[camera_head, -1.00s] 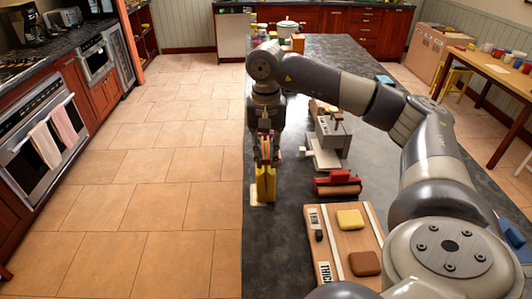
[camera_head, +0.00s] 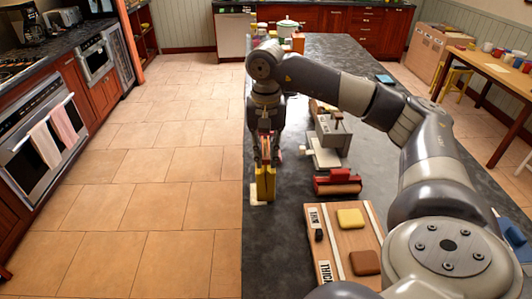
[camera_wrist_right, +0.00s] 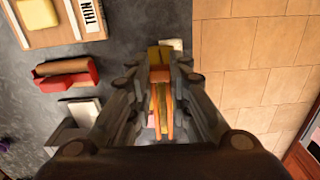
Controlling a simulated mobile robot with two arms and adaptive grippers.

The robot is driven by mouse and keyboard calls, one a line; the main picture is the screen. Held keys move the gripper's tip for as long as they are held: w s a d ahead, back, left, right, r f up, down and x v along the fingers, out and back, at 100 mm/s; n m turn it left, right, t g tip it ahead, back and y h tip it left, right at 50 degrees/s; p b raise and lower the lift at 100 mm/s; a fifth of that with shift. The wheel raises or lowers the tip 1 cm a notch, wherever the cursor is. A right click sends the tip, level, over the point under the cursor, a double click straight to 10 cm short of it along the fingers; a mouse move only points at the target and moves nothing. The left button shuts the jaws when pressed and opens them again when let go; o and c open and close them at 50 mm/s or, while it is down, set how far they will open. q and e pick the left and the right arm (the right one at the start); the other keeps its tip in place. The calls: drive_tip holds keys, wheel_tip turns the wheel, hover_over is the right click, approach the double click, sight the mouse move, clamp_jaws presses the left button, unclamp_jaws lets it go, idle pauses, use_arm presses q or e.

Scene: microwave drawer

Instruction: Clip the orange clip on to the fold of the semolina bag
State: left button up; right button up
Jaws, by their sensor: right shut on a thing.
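The yellow semolina bag (camera_head: 265,183) stands upright near the left edge of the dark counter; its upper part is hidden by my right gripper (camera_head: 269,158). In the right wrist view, the right gripper (camera_wrist_right: 161,88) is shut on the orange clip (camera_wrist_right: 160,77), directly over the bag's top. Yellow parts of the bag (camera_wrist_right: 153,55) show beyond and below the clip between the fingers. I cannot tell whether the clip's jaws are around the fold or only above it. My left gripper is not in view.
A pale piece (camera_head: 257,194) lies at the bag's base. To the right are a red holder with a brown roll (camera_head: 338,184), a grey device (camera_head: 331,140) and a wooden board (camera_head: 350,240) with yellow and brown blocks. The counter's left edge drops to the tiled floor.

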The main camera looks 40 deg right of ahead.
drive_tip(key=shift+f+b, duration=1.15)
drive_tip(key=shift+f, duration=0.25)
idle(1.6)
idle(0.3)
drive_tip(key=o, duration=1.3)
drive_tip(key=shift+c, duration=0.2)
drive_tip(key=shift+r+p, duration=3)
drive_tip(key=shift+r, duration=1.05)
drive_tip(key=shift+f, duration=0.1)
